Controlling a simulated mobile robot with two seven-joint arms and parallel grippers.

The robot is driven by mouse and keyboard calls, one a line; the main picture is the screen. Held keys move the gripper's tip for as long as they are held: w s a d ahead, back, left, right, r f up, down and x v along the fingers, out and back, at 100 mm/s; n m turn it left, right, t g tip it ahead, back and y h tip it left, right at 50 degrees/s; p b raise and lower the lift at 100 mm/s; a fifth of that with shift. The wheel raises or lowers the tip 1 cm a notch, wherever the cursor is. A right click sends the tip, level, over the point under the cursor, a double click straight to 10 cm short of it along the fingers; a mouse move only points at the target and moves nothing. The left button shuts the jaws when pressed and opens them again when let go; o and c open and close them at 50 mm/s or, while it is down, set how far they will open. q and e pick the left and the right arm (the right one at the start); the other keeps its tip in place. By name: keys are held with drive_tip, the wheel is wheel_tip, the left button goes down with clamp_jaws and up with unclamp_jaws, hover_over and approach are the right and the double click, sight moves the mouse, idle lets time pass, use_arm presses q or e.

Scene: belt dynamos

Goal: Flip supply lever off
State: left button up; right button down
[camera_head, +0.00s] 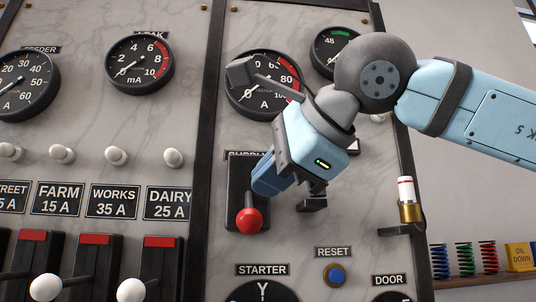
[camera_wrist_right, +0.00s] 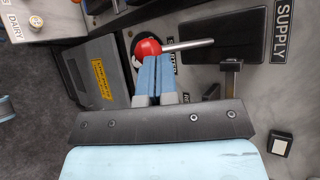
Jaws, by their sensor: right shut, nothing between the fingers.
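The supply lever is a metal rod ending in a red ball knob (camera_head: 249,220), low on its black switch plate (camera_head: 236,190). The "SUPPLY" label (camera_head: 238,155) above is partly hidden by my right gripper (camera_head: 264,190). In the right wrist view, the red knob (camera_wrist_right: 147,47) sits right at the tips of my right gripper (camera_wrist_right: 156,58), whose blue fingers are shut and empty. The rod (camera_wrist_right: 188,45) runs right from the knob toward the black plate (camera_wrist_right: 228,30). I cannot tell whether the fingertips touch the knob. My left gripper is not in view.
A black bracket (camera_head: 313,196) juts from the panel right of the lever. The blue reset button (camera_head: 334,274) and starter dial (camera_head: 262,292) are below. Feeder switches with white knobs (camera_head: 131,290) stand at lower left.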

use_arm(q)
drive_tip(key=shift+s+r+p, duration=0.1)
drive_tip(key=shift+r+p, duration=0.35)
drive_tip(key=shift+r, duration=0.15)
use_arm(e)
wheel_tip(320, 180, up, 2)
drive_tip(key=shift+s+r, duration=0.1)
drive_tip(key=shift+r, duration=0.1)
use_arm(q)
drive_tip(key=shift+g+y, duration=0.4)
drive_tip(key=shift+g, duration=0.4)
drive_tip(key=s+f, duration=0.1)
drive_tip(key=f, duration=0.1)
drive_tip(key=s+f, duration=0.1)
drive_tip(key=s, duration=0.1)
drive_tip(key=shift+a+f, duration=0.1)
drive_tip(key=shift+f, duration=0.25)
use_arm(e)
drive_tip(key=s+d+r, duration=0.2)
drive_tip(key=s+d, duration=0.6)
drive_tip(key=s, duration=0.3)
drive_tip(key=shift+r, duration=0.3)
